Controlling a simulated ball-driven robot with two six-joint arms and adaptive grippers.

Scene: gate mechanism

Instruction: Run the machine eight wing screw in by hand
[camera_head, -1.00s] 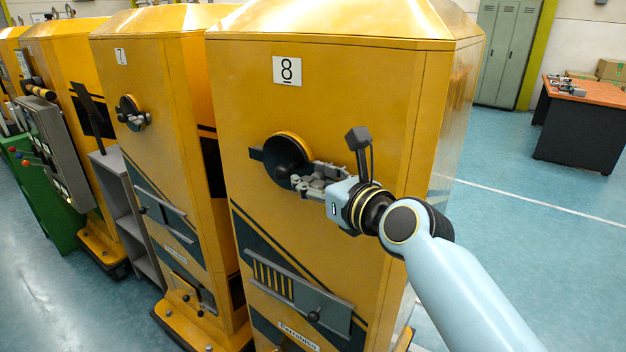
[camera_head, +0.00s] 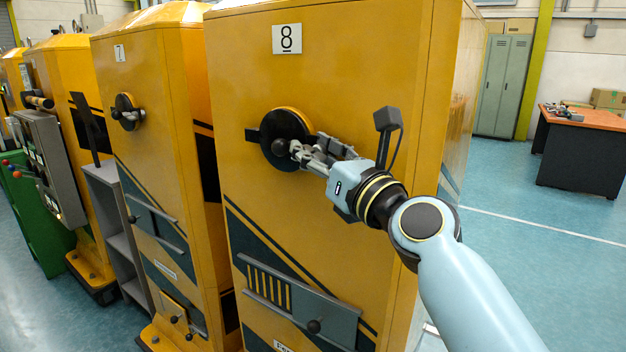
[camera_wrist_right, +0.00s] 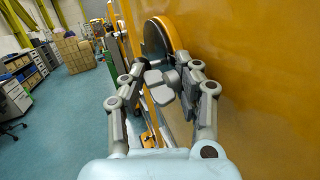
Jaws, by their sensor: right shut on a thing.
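Machine eight (camera_head: 340,90) is the tall yellow cabinet marked 8. A round black disc (camera_head: 287,128) with a dark knob is set in its front and also shows in the right wrist view (camera_wrist_right: 153,42). My right gripper (camera_head: 300,151) reaches in from the right, its fingertips at the disc's lower right. In the right wrist view its fingers (camera_wrist_right: 162,76) are closed around a small light grey piece, the wing screw (camera_wrist_right: 158,82), close to the disc. The fingers hide much of the screw, and I cannot tell how deep it sits. My left gripper is out of view.
Machine seven (camera_head: 160,75) stands to the left with a similar disc. A slatted panel with a knob (camera_head: 300,308) is below on machine eight. A dark desk (camera_head: 585,155) stands far right. The blue floor between is open.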

